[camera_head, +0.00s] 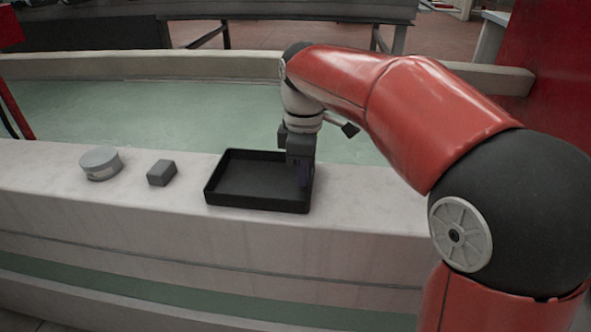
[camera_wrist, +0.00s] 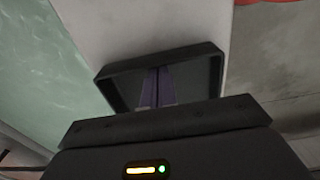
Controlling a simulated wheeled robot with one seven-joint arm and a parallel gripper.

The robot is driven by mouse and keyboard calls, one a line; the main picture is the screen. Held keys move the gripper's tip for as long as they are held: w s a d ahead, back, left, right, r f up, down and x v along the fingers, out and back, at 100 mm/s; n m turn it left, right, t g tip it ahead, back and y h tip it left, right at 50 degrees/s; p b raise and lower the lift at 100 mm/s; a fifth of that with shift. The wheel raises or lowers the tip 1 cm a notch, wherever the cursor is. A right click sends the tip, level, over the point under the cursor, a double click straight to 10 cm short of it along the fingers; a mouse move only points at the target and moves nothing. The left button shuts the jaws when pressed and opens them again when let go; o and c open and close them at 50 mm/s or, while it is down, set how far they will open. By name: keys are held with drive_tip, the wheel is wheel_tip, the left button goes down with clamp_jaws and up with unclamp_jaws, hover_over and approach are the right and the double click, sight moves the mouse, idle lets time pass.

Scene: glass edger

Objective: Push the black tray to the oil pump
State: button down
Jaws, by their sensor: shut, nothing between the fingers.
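The black tray (camera_head: 258,203) is a shallow open rectangular box on the pale ledge. It also shows in the wrist view (camera_wrist: 160,57), around my fingers. My gripper (camera_head: 303,181) points down at the tray's right end, its tips appearing to be inside the rim. In the wrist view, the purple fingers of my gripper (camera_wrist: 157,88) are together with nothing between them. I cannot tell whether they touch the tray's wall or floor. Left of the tray are a small dark grey block (camera_head: 161,173) and a round grey canister (camera_head: 101,163). I cannot tell which is the oil pump.
The pale ledge (camera_head: 60,190) is narrow, with a front edge dropping off near me. Behind it lies a sunken greenish surface (camera_head: 190,110). The ledge between the tray and the grey block is clear. A red panel (camera_head: 550,70) stands at the right.

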drive_tip(key=shift+d, duration=0.1)
drive_tip(key=d+p, duration=0.1)
drive_tip(key=d, duration=0.7)
drive_tip(key=s+d+p, duration=0.1)
drive_tip(key=d, duration=0.7)
drive_tip(key=s+d+p, duration=0.1)
drive_tip(key=d, duration=0.8)
